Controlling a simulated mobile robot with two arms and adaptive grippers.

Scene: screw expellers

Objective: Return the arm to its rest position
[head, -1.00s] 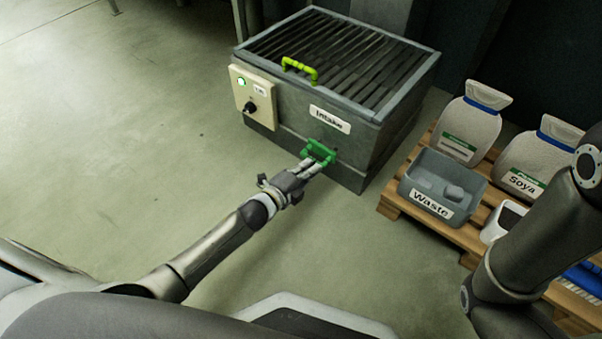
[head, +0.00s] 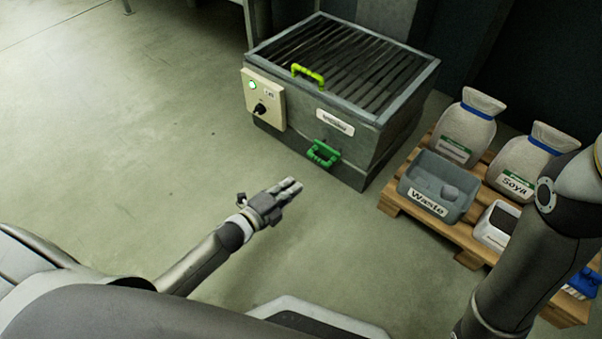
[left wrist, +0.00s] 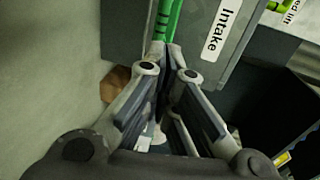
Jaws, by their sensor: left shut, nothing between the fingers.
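My left gripper (head: 290,187) is shut and empty in the head view. It is over the bare floor, apart from the intake box (head: 345,150) and to the lower left of its green handle (head: 322,153). In the left wrist view the closed fingers (left wrist: 165,80) point toward the green handle (left wrist: 168,22), with the Intake label (left wrist: 222,32) to the right of it. My right arm (head: 530,245) comes in at the right edge of the head view; its gripper is out of view.
The intake box has a grated top, a yellow-green handle (head: 308,74) and a control panel with a lit green lamp (head: 264,98). A pallet (head: 455,232) at right carries a grey Waste bin (head: 408,187), sacks (head: 465,130) and a white tub (head: 482,236). Floor at left is clear.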

